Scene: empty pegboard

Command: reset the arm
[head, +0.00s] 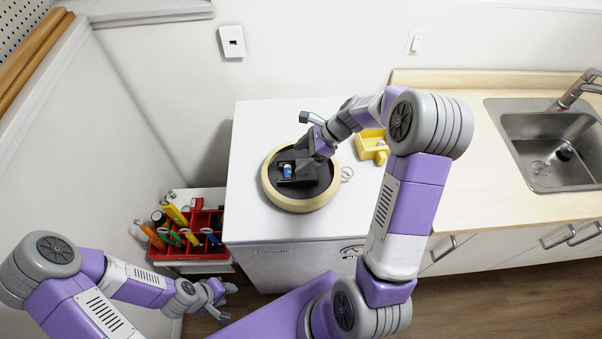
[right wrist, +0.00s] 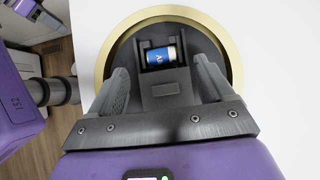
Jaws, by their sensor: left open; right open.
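My right gripper (head: 305,167) is over the round dark plate with a pale rim (head: 272,191) on the white cabinet. In the right wrist view, my right gripper (right wrist: 164,78) is open, its two fingers apart and nothing gripped between them. A small blue cylinder with a light end (right wrist: 158,60) lies in a black holder (right wrist: 168,88) on the plate, ahead of the fingers. The cylinder also shows in the head view (head: 287,170). My left gripper (head: 222,300) hangs low at the lower left, open and empty, below the red tool tray.
A red tray (head: 190,252) with several tools stands left of the white cabinet (head: 255,130). A yellow block-like container (head: 372,146) sits right of the plate. A counter with a sink (head: 545,140) is at the right. A pegboard edge (head: 30,30) is at the upper left.

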